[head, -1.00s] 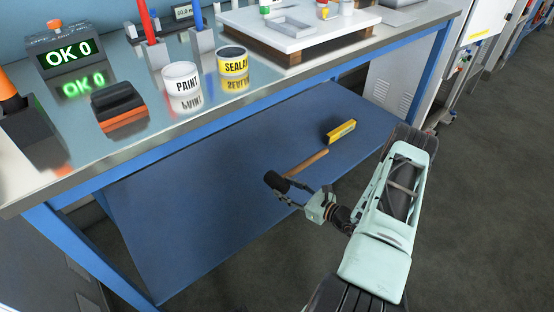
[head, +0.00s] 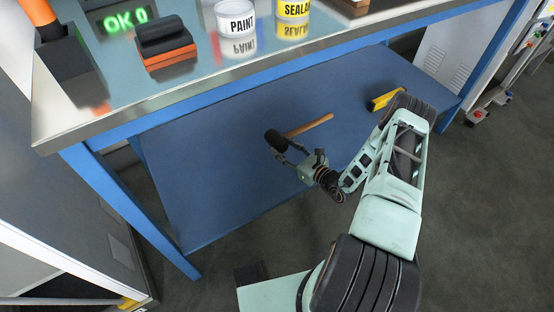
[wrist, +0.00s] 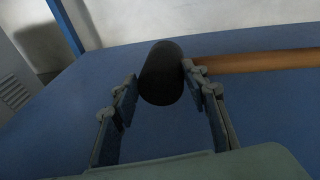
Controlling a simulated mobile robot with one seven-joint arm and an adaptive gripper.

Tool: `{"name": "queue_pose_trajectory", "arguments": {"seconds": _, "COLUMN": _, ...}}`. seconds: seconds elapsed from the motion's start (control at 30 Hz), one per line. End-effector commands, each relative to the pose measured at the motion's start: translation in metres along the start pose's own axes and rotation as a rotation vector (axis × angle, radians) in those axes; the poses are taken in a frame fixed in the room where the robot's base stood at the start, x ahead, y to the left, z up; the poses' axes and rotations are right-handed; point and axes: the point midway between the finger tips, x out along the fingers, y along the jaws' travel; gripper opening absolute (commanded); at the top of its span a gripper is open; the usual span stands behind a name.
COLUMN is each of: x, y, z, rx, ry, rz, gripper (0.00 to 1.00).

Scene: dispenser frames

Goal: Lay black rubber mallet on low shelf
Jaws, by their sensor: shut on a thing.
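The mallet has a black head (head: 275,140) and a wooden handle (head: 308,126) pointing right. My gripper (head: 279,145) has its fingers on either side of the black head. In the wrist view the head (wrist: 162,74) sits between the fingertips (wrist: 160,75), and the handle (wrist: 255,62) runs off to the right. The low shelf (head: 215,165) is a blue board under the bench, and the mallet is over it, close to its surface. I cannot tell whether the mallet touches the shelf.
A yellow block-like thing (head: 388,97) lies on the shelf to the right, partly behind my arm. The bench top (head: 190,90) overhangs the shelf's back. A blue leg (head: 130,215) stands at the left. The shelf's left part is clear.

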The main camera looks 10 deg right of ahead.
Motion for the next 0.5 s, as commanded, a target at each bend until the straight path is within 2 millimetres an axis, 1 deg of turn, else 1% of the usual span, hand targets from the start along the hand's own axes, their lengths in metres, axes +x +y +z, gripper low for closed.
{"name": "queue_pose_trajectory", "arguments": {"seconds": 0.03, "x": 0.009, "y": 0.006, "z": -0.011, "rx": -0.001, "ry": -0.003, "rz": 0.001, "gripper": 0.02}}
{"name": "queue_pose_trajectory", "arguments": {"seconds": 0.1, "x": 0.017, "y": 0.01, "z": -0.018, "rx": -0.002, "ry": -0.004, "rz": 0.002, "gripper": 0.02}}
{"name": "queue_pose_trajectory", "arguments": {"seconds": 0.37, "x": 0.03, "y": 0.017, "z": -0.028, "rx": -0.002, "ry": -0.005, "rz": 0.0, "gripper": 0.02}}
{"name": "queue_pose_trajectory", "arguments": {"seconds": 0.47, "x": 0.036, "y": 0.022, "z": -0.039, "rx": 0.0, "ry": -0.003, "rz": 0.0, "gripper": 0.02}}
{"name": "queue_pose_trajectory", "arguments": {"seconds": 0.5, "x": 0.037, "y": 0.021, "z": -0.046, "rx": -0.001, "ry": -0.003, "rz": -0.001, "gripper": 0.02}}
